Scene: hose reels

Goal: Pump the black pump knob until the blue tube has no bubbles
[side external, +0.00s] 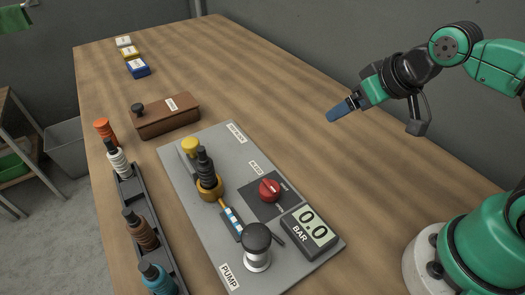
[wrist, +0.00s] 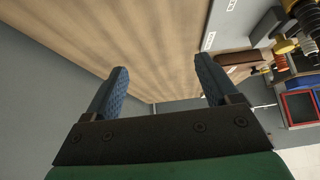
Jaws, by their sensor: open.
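The black pump knob (side external: 257,236) tops a white pump body at the front of the grey panel (side external: 190,180), by the PUMP label. The blue tube (side external: 231,219) lies between the yellow-based fitting (side external: 209,186) and the pump, with pale segments among the blue; I cannot tell whether these are bubbles. My gripper (side external: 343,109) is held in the air to the right of the panel, well away from the knob. In the wrist view my gripper (wrist: 160,88) has its two blue fingers wide apart with nothing between them. The knob is not clearly visible there.
A red dial (side external: 269,188) and a display reading 0.0 BAR (side external: 311,229) sit on the panel. A black rack (side external: 140,215) with several coloured fittings stands left of it. A brown box (side external: 165,118) is behind. The table's right half is clear.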

